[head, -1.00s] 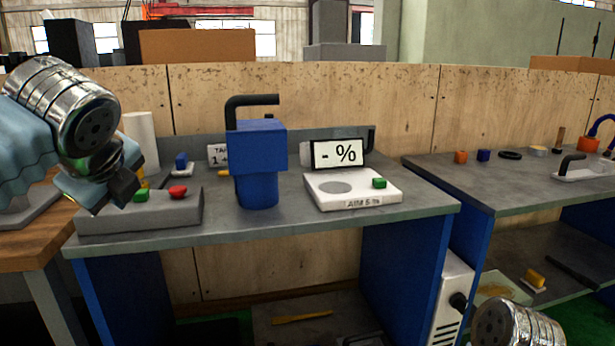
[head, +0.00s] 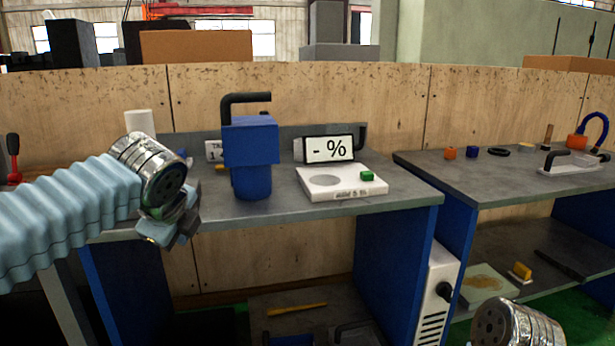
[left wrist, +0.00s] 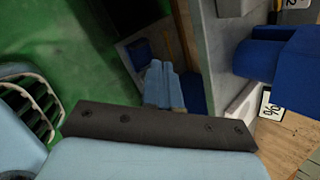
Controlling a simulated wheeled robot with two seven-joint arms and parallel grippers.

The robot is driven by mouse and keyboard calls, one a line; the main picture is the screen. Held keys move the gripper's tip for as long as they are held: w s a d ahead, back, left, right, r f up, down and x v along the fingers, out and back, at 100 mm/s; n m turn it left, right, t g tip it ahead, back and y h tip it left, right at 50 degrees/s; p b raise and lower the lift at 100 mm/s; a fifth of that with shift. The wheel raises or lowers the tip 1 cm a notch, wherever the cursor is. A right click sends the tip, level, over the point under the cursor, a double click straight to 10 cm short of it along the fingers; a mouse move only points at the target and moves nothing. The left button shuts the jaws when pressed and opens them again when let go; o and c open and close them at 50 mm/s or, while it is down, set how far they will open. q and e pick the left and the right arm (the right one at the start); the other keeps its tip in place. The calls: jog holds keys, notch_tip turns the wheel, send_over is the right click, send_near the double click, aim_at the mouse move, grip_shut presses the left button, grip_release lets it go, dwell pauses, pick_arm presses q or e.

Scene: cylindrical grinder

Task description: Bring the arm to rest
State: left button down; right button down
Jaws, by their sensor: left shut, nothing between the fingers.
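My left arm comes in from the left in the head view. My left gripper (head: 168,232) is shut and empty, in front of the front edge of the grey bench (head: 310,212). It hides the left part of the bench top. The left wrist view shows its blue fingers (left wrist: 165,85) together, with nothing between them. Of my right arm only a metallic wrist part shows at the bottom right of the head view; its gripper is out of view.
A blue device with a black handle (head: 250,150) and a white scale (head: 340,185) with a "- %" display (head: 329,149) stand on the bench. A second bench (head: 500,180) with small items is to the right. Green floor (left wrist: 60,40) shows in the left wrist view.

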pick_arm(q)
jog(key=d+f+n+g+h, duration=0.2)
jog(key=d+f+n, duration=0.15)
jog(key=f, duration=0.85)
jog(key=d+f+n+g+h, duration=0.15)
jog(key=d+f, duration=0.25)
jog(key=f, duration=0.7)
jog(key=d+f+n+g+h, duration=0.1)
jog(key=d+f+n, duration=0.2)
jog(key=f, duration=0.9)
jog(key=s+d+f+n+g+h, duration=0.1)
jog(key=s+f+n+g, duration=0.1)
jog(key=s+f+n, duration=1.2)
jog(key=s+f, duration=0.6)
jog(key=f, duration=0.1)
jog(key=shift+s+d+f+n+h, duration=0.2)
jog(key=shift+s+f+n+h, duration=0.1)
jog(key=shift+n+h, duration=0.1)
